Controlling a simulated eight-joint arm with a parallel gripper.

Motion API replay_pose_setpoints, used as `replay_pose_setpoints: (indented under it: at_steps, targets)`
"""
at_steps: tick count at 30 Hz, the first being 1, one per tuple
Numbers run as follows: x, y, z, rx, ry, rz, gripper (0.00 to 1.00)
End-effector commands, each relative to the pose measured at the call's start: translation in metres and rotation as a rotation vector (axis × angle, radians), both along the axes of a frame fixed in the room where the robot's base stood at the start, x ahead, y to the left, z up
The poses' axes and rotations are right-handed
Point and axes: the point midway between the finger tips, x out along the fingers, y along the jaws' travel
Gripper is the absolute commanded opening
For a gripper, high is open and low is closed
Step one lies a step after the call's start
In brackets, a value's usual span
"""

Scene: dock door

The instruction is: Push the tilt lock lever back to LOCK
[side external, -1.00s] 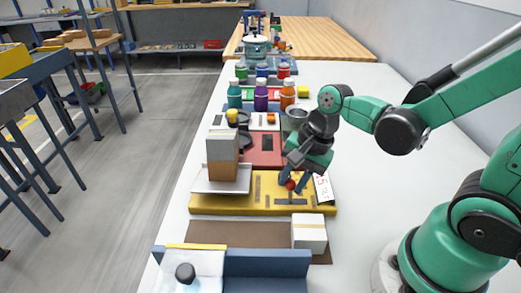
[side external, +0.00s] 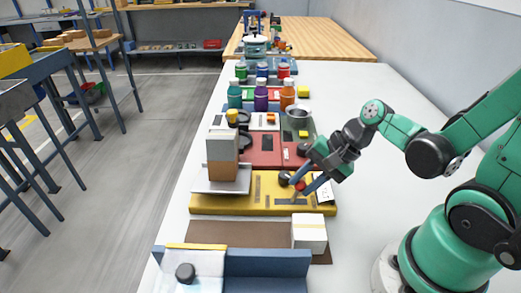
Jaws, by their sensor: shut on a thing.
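The tilt lock lever, with a red ball knob (side external: 299,186), stands on the yellow panel (side external: 225,205), towards its right end. My gripper (side external: 299,184) is shut on the red knob, its dark blue fingers reaching down to it from the upper right. The fingers hide part of the knob. The lever's thin stem leans slightly to the right. A white label (side external: 323,191) lies at the panel's right end; its lettering is too small to read. A dark round knob (side external: 285,178) shows just left of my fingers.
A grey tray with a brown and grey block (side external: 222,158) stands on the panel's left. A white box (side external: 309,234) sits in front. Red panels and coloured bottles (side external: 261,97) stand behind.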

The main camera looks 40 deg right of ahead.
Motion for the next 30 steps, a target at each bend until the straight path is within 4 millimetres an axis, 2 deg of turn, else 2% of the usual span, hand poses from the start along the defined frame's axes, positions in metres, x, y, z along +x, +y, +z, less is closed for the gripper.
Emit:
replay_pose_setpoints:
  at_steps: [2,3,5,6,19,30]
  targets:
    - [0.0,0.0,0.0,-0.002,0.001,0.001,0.0]
    - [0.0,0.0,0.0,-0.002,0.001,0.0,0.38]
    - [0.0,0.0,0.0,-0.002,0.001,0.0,0.55]
    - [0.0,0.0,0.0,-0.002,0.001,0.0,0.58]
    - [-0.002,-0.002,0.004,-0.002,0.002,-0.002,0.58]
    - [-0.014,-0.014,0.028,-0.001,0.003,-0.004,0.58]
